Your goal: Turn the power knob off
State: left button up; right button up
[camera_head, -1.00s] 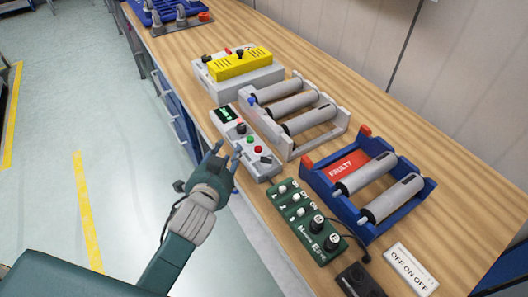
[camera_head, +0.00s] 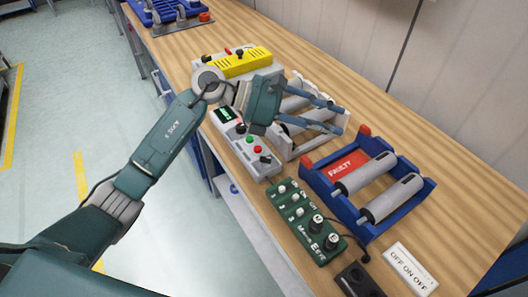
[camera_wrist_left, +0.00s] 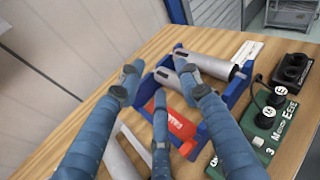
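A grey control box (camera_head: 246,150) with a lit screen (camera_head: 224,114), coloured buttons and a black knob-like control (camera_head: 265,160) lies along the table's front edge. A green box (camera_head: 298,225) has white switches and two black knobs (camera_head: 317,223); these knobs also show in the left wrist view (camera_wrist_left: 266,116). I cannot tell which control is the power knob. My left gripper (camera_head: 335,118) is open and empty, its fingers spread above the grey roller tray. It touches no control. In the left wrist view its fingers (camera_wrist_left: 158,82) point towards the blue tray. My right gripper is out of view.
The grey roller tray (camera_head: 287,148) is partly hidden under my left gripper. A blue tray (camera_head: 351,222) with a red FAULTY label holds two rollers. A yellow-topped grey box (camera_head: 238,65) stands behind. An OFF ON OFF plate (camera_head: 410,268) and a black box (camera_head: 358,281) lie at the near end.

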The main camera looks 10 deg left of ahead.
pick_arm(q)
jog(key=w+a+f+m+g+y, duration=0.1)
jog(key=a+f+m+y, duration=0.1)
jog(key=a+f+y, duration=0.45)
jog(key=m+g+y, duration=0.1)
jog(key=y, duration=0.3)
send_near(266, 161)
jog(key=shift+h, duration=0.35)
jog(key=p+x, duration=0.1)
jog(key=x, duration=0.1)
jog(key=p+x, duration=0.1)
jog(key=x, duration=0.1)
jog(key=w+p+x, duration=0.1)
jog(key=x, duration=0.1)
jog(key=shift+f, duration=0.85)
jog(key=shift+c, duration=0.3)
grip_shut()
